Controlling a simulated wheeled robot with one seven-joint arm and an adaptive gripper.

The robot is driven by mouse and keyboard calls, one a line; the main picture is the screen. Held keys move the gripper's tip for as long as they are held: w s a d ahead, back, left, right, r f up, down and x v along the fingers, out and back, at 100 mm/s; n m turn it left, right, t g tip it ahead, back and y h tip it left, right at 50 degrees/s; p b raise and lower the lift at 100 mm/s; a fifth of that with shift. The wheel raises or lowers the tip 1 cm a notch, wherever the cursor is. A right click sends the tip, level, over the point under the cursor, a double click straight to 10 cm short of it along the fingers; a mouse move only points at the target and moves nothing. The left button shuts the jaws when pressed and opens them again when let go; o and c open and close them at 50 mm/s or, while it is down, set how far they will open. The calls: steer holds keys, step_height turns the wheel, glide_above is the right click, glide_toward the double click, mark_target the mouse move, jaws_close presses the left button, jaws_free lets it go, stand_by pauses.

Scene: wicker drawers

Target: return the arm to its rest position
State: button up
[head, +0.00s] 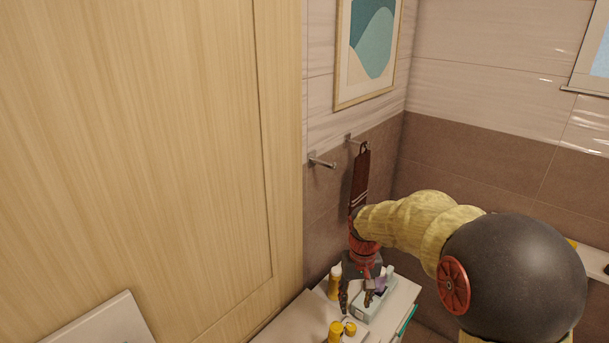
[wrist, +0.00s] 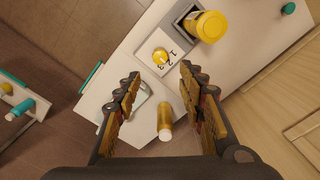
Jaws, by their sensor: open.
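My arm (head: 425,222) reaches from the lower right of the head view over a white cabinet top. My gripper (head: 356,296) points down above that top. In the wrist view my gripper (wrist: 160,72) has its two fingers spread wide apart, with nothing held between them. A yellow bottle with a white cap (wrist: 165,118) shows between the fingers, apart from them. The rest position itself is not marked in either view.
A pale box (head: 375,302) stands beside my gripper. A dark towel (head: 361,175) hangs on the wall behind. A wooden door (head: 140,150) fills the left.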

steer(key=s+r+t+b, duration=0.2)
steer(key=s+r+t, duration=0.2)
steer(key=s+r, duration=1.2)
steer(key=s+f+t, duration=0.1)
steer(key=s+f, duration=0.1)
steer(key=s, duration=0.8)
steer(key=shift+s+t+b, duration=0.2)
steer(key=shift+t+b, duration=0.1)
steer(key=shift+b, duration=0.15)
